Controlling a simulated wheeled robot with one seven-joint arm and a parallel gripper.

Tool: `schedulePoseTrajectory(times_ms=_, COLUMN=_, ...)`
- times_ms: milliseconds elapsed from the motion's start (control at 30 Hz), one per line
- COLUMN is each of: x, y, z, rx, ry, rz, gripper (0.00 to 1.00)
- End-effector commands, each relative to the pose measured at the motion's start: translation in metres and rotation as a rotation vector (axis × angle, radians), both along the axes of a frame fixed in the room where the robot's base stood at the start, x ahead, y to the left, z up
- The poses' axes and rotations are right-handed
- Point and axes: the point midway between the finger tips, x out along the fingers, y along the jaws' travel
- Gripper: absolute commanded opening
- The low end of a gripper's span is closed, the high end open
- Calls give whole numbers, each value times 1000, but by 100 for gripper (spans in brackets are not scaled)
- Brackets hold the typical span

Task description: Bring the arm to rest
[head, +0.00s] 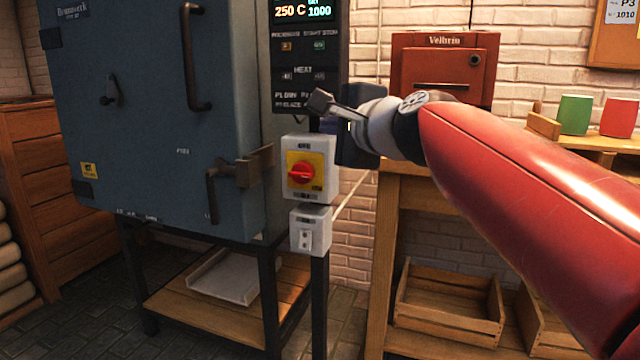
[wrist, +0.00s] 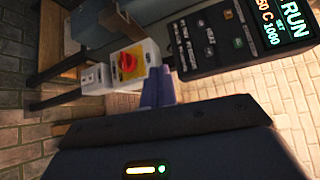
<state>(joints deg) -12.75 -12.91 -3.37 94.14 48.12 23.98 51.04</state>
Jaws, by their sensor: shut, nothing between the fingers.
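My gripper (wrist: 158,82) shows in the wrist view with its two bluish fingers together and nothing between them. In that view the fingers lie in front of the kiln's control area, between the red rotary switch (wrist: 127,62) and the control panel (wrist: 225,38). In the head view my red arm reaches in from the right, and the dark hand (head: 358,150) is beside the panel and the switch box (head: 309,166). The fingertips are partly hidden there, and I cannot tell the gap to the panel. The panel reads 250 C and 1000, with RUN in the wrist view.
The blue-grey kiln (head: 150,120) stands at left with its door shut, handles jutting out. A red Velbrin box (head: 445,55) stands behind my arm. Green (head: 574,114) and red (head: 619,118) items sit on the right bench. Wooden crates (head: 450,305) lie below.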

Motion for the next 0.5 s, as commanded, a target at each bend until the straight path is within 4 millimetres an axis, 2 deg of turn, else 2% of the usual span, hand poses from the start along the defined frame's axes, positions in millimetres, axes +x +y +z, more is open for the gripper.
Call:
schedulePoseTrajectory(times_ms=33, x=-24, y=-13, z=-28, rx=-179, ry=15, rz=20, gripper=0)
schedulePoseTrajectory(times_ms=100, x=-52, y=-27, z=-72, rx=-420, ry=40, rz=68, gripper=0)
schedulePoseTrajectory(times_ms=300, x=-139, y=-73, z=-191, rx=-1000, ry=145, rz=271, gripper=0)
schedulePoseTrajectory(times_ms=400, x=-181, y=-96, z=-240, rx=-1224, ry=203, rz=395, gripper=0)
schedulePoseTrajectory(times_ms=500, x=-215, y=-114, z=-277, rx=-1386, ry=257, rz=508, gripper=0)
